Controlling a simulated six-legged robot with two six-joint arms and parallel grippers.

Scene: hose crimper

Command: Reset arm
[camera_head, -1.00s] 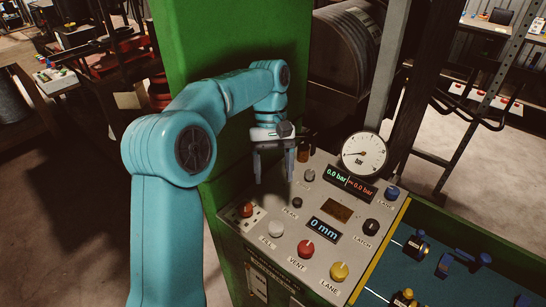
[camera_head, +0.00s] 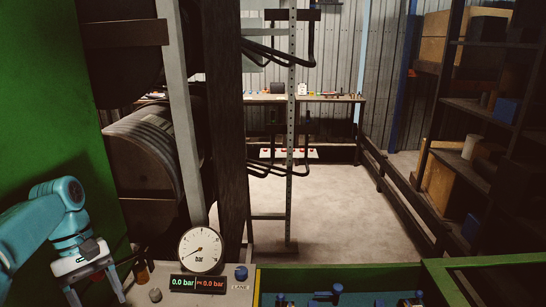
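My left arm (camera_head: 32,222) comes in from the left edge of the head view. My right arm and gripper are not in view.
A round gauge (camera_head: 200,250) and a display (camera_head: 197,284) reading 0.0 bar stand right of the gripper. A green-framed tray (camera_head: 430,279) with blue fittings lies lower right. A hose reel (camera_head: 154,158) and posts stand behind. The floor (camera_head: 330,205) beyond is mostly clear.

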